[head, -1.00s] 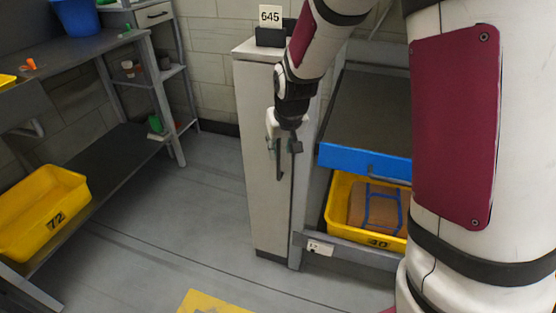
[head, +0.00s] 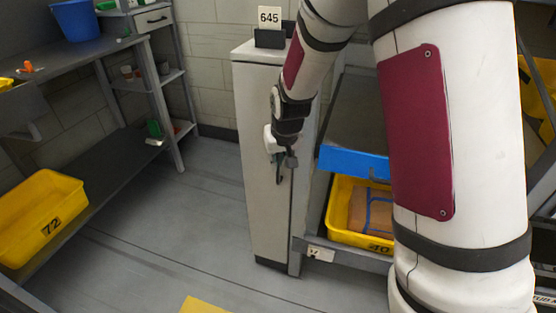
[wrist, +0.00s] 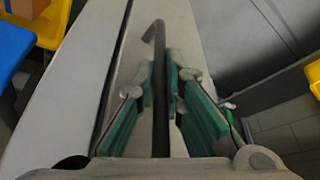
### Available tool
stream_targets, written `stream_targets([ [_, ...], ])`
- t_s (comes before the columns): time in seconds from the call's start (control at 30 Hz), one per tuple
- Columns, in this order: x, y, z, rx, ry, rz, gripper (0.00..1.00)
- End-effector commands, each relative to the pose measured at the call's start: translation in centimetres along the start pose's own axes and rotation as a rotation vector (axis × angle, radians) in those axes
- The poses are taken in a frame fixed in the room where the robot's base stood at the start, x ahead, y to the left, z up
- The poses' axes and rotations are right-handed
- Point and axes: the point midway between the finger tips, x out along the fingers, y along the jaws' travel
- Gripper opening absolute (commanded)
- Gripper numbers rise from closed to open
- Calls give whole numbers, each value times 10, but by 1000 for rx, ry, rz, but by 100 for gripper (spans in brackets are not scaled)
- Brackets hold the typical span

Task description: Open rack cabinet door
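The rack cabinet (head: 262,120) is a tall, narrow, pale grey unit with a 645 sign (head: 269,17) on top. Its door looks closed; a thin dark seam runs down the front. The dark bar handle (wrist: 160,62) stands upright on the door, with a bent upper end in the wrist view. My gripper (wrist: 160,88) has its green-padded fingers on both sides of the bar, close against it, and looks shut on it. In the head view my gripper (head: 283,158) is at the cabinet's upper front, partly covering the handle.
Right of the cabinet, a rack holds a blue-fronted shelf (head: 352,162) and a yellow bin (head: 350,236) with a brown box. My arm hides part of it. A workbench with a yellow bin 72 (head: 40,215) stands left. The floor (head: 175,235) between is clear.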

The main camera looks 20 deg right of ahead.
Motion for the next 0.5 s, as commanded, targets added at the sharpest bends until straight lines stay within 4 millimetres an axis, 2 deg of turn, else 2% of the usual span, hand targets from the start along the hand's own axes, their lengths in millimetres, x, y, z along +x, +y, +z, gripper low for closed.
stream_targets([
  [0.5, -4, -10, 6, 59, -2, 27, 0],
])
